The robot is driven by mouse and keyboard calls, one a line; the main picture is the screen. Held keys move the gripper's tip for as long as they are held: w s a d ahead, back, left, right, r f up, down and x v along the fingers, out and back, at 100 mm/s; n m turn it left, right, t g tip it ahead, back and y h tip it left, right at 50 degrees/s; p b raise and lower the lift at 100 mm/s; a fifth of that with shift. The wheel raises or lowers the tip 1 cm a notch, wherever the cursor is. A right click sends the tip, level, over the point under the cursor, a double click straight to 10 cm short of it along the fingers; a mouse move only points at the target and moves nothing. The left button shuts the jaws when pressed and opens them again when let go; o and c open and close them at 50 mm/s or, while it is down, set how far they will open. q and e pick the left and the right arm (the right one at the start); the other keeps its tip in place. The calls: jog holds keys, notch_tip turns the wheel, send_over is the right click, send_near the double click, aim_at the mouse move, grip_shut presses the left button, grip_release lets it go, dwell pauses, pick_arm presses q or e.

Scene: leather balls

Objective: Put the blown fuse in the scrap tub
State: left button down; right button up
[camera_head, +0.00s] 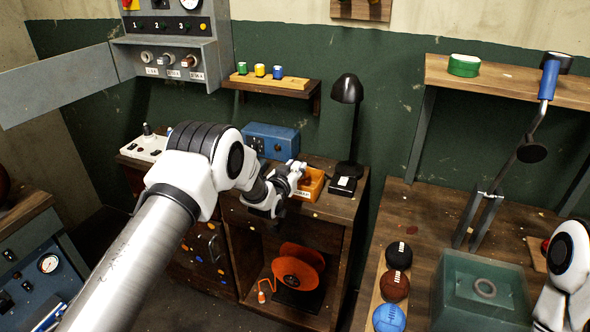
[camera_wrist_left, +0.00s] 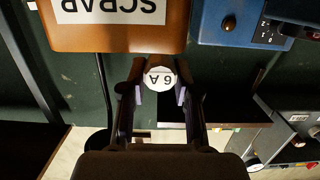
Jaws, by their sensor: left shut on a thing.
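My left gripper (camera_head: 297,178) is at the cabinet top, beside the orange scrap tub (camera_head: 313,182). In the left wrist view, the gripper (camera_wrist_left: 161,90) is shut on the fuse (camera_wrist_left: 160,78), whose round white face seems to read 6 A. The tub (camera_wrist_left: 120,42), with its white SCRAP label, fills the top of that view, just above the fuse in the picture. The fuse is apart from the tub's inside as far as I can see. In the head view the fuse is hidden by the gripper. My right gripper is not in view.
A blue box (camera_head: 270,140) and a black lamp (camera_head: 347,90) stand around the tub. A wall shelf (camera_head: 283,83) holds three coloured pieces. The grey fuse panel (camera_head: 170,40) hangs at upper left. A workbench (camera_head: 430,215) with balls lies right.

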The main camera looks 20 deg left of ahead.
pick_arm(q)
jog(key=shift+w+f, duration=0.1)
jog(key=shift+f, duration=0.7)
jog(key=shift+f+b, duration=0.25)
jog(key=shift+b, duration=0.1)
jog(key=c, duration=0.8)
grip_release()
jog(key=shift+c, duration=0.2)
jog(key=shift+r, duration=0.1)
